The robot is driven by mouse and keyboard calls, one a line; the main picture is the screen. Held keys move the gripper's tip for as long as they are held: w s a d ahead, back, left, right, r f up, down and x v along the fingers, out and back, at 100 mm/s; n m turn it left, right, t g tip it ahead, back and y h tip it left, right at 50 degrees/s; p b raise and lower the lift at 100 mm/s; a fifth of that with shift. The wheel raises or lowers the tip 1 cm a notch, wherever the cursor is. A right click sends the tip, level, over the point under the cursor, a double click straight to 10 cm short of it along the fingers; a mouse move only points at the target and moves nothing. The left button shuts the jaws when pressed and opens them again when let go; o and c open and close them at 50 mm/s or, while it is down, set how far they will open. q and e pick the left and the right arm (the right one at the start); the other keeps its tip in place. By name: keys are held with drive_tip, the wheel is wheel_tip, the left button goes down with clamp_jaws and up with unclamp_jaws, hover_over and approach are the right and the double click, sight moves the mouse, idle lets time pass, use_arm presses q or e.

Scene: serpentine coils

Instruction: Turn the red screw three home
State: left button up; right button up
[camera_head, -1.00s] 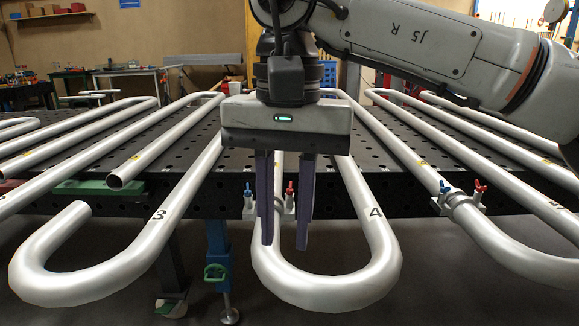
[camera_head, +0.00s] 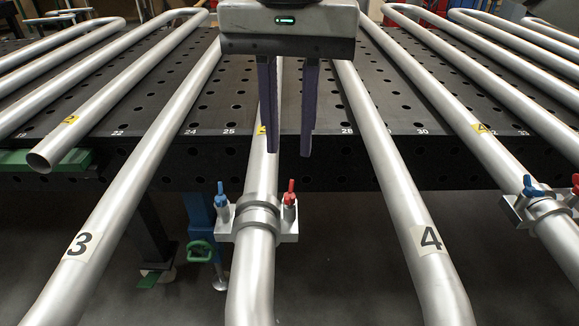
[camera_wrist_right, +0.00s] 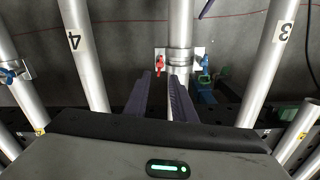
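A small red screw (camera_head: 290,191) with a wing handle stands on the right side of a metal pipe clamp (camera_head: 258,218). The clamp sits around the pipe between the pipes numbered 3 and 4. A blue screw (camera_head: 221,196) is on its left side. My right gripper (camera_head: 289,153) points down, its two dark fingers apart and empty, appearing just above the red screw in the head view. In the right wrist view the red screw (camera_wrist_right: 159,63) shows beyond and between the fingertips (camera_wrist_right: 161,76); contact is not visible. My left gripper is not in view.
Another clamp (camera_head: 540,208) with a blue and a red screw is at the right edge. Long pipes 3 (camera_head: 115,195) and 4 (camera_head: 405,200) flank the middle pipe. A black perforated table (camera_head: 335,178) lies behind, with a green block (camera_head: 75,160) at left.

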sight(289, 188)
wheel_tip(289, 188, down, 8)
drive_tip(key=shift+r+b, duration=0.1)
drive_tip(key=shift+b, duration=0.3)
clamp_jaws()
